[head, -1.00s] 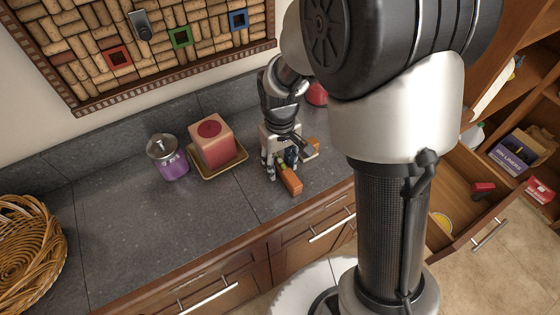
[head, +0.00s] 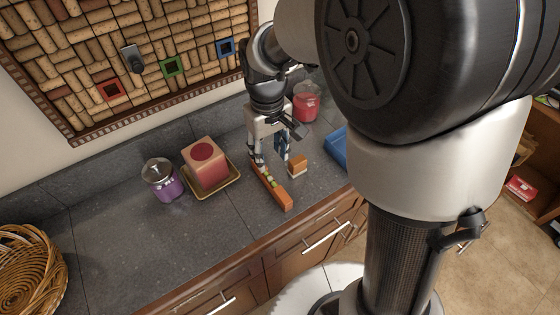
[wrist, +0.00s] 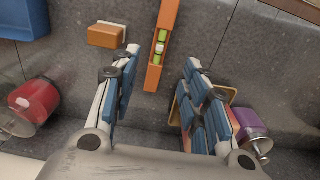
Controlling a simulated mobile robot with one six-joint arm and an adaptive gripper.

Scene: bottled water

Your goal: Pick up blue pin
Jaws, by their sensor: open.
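The only blue pin-like thing I see is a small blue square (head: 226,47) on the cork board, in the head view. It hangs right of a green square (head: 174,66) and a red square (head: 110,89). My gripper (head: 268,160) is open and points down over the counter, below and right of the blue square and apart from it. In the wrist view my gripper (wrist: 162,58) has its fingers spread with nothing held between them. The wrist view does not show the blue square.
An orange spirit level (head: 283,198) and an orange block (head: 298,166) lie near my fingers. A candle (head: 205,163) on a tray, a purple jar (head: 162,180), a red jar (head: 306,104) and a blue container (head: 337,147) stand around. A wicker basket (head: 30,260) is at far left.

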